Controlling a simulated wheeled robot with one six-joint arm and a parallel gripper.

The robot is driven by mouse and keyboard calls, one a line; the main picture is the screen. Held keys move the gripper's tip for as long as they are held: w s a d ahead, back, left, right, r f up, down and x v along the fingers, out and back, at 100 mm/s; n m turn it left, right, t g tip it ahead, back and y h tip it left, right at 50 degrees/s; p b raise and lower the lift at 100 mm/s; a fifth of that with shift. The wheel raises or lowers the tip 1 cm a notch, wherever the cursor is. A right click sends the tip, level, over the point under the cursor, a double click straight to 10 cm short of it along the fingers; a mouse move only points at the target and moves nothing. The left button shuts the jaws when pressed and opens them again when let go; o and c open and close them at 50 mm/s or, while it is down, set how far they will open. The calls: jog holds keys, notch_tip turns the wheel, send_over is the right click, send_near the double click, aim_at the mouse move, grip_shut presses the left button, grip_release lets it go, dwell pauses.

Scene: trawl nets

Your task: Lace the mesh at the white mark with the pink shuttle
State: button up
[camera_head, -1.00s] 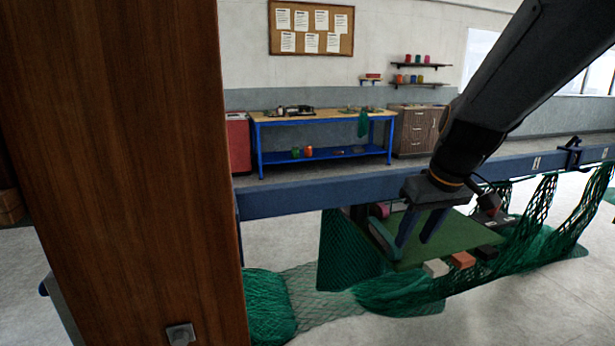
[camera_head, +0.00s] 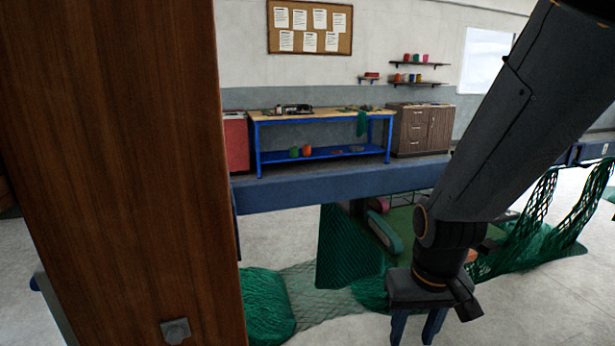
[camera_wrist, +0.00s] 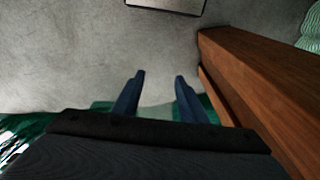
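A pink shuttle (camera_head: 381,205) lies at the left of the green board (camera_head: 403,216), partly hidden behind a teal shuttle (camera_head: 385,233). The green mesh (camera_head: 345,250) hangs from the blue rail (camera_head: 330,187) at the board's left side, and more mesh (camera_head: 545,230) hangs on the right. I cannot make out the white mark on the mesh. My gripper (camera_head: 420,328) points down in front of the board, below and nearer than the shuttles. In the wrist view its two blue fingers (camera_wrist: 160,76) are apart with nothing between them, above grey floor.
A wooden post (camera_head: 120,170) fills the left side, and it also stands close on the right of the wrist view (camera_wrist: 255,85). A heap of green net (camera_head: 268,300) lies beside its foot. A blue workbench (camera_head: 325,118) stands at the back. My arm covers much of the board's right part.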

jog(key=shift+t, duration=0.4)
notch_tip(320, 180, up, 6)
jog(key=p, duration=0.5)
jog(key=shift+f, duration=0.1)
jog(key=shift+c, duration=1)
